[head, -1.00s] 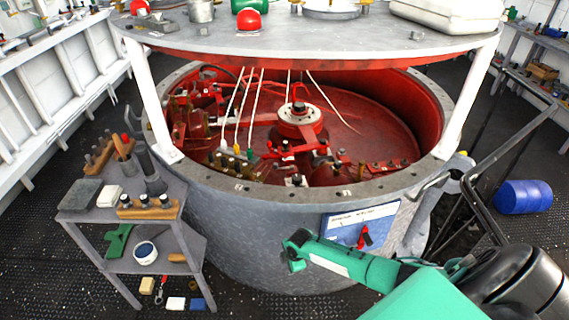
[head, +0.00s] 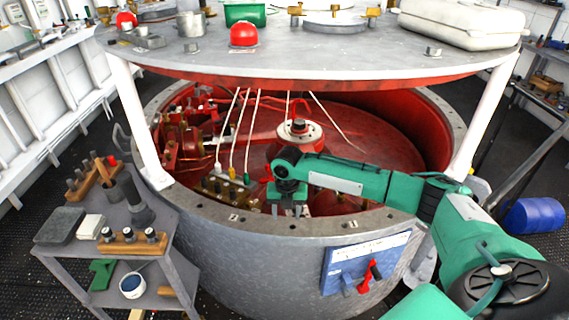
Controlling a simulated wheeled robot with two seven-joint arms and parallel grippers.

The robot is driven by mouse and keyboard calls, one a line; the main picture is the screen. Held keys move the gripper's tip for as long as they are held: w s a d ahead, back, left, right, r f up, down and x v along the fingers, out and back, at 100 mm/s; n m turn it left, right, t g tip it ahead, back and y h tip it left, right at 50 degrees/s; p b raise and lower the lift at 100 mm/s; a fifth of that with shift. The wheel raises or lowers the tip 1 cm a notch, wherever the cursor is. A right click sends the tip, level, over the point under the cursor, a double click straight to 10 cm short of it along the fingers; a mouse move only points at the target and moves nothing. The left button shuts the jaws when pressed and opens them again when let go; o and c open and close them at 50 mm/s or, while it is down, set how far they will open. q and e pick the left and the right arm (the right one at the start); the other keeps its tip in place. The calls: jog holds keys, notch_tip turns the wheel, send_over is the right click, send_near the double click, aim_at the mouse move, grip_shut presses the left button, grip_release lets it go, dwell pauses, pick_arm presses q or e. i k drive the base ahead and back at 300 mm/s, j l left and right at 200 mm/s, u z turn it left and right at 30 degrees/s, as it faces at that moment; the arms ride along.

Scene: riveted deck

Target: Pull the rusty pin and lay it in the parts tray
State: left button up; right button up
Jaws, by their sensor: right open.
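My right gripper (head: 288,211) reaches in from the right and points down over the near rim of the round red-lined drum (head: 400,222). I cannot single out the rusty pin; small brownish fittings (head: 228,190) stand in the drum, left of the gripper, and the gripper and arm cover part of the drum's inside. My left gripper is not in view.
The raised top on white posts (head: 136,112) overhangs the drum's far part. White, yellow and green-tipped cables (head: 250,130) hang inside. A grey side stand (head: 70,240) with tools stands at left. A blue panel with a red lever (head: 368,262) is on the drum's front.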

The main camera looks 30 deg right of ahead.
aim_at(63, 229)
jog(key=i+l, duration=0.9)
jog(key=i, duration=0.05)
